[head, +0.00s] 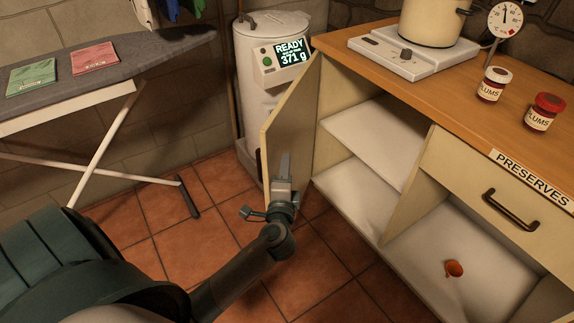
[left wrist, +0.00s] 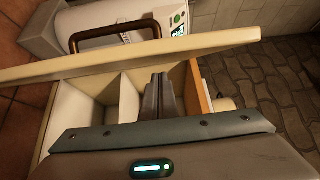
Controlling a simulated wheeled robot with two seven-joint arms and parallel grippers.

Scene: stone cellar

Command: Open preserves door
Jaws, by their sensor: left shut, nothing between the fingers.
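The cream cabinet door (head: 292,118) stands swung wide open at the left end of the cabinet, its inner face towards me. In the left wrist view the door's edge (left wrist: 150,57) crosses the picture, with its dark bar handle (left wrist: 115,32) on the far side. My left gripper (head: 285,163) is shut and empty, in front of the door's inner face; its fingers also show in the left wrist view (left wrist: 160,88). I cannot tell whether they touch the door. The cabinet shows open white shelves (head: 365,130). A PRESERVES label (head: 530,176) sits above a drawer handle (head: 511,209). My right gripper is not in view.
A white canister (head: 268,100) reading "READY 371 g" stands behind the door. An ironing board (head: 110,58) is at the left. The wooden counter (head: 440,95) holds a pot on a hotplate and two plum jars.

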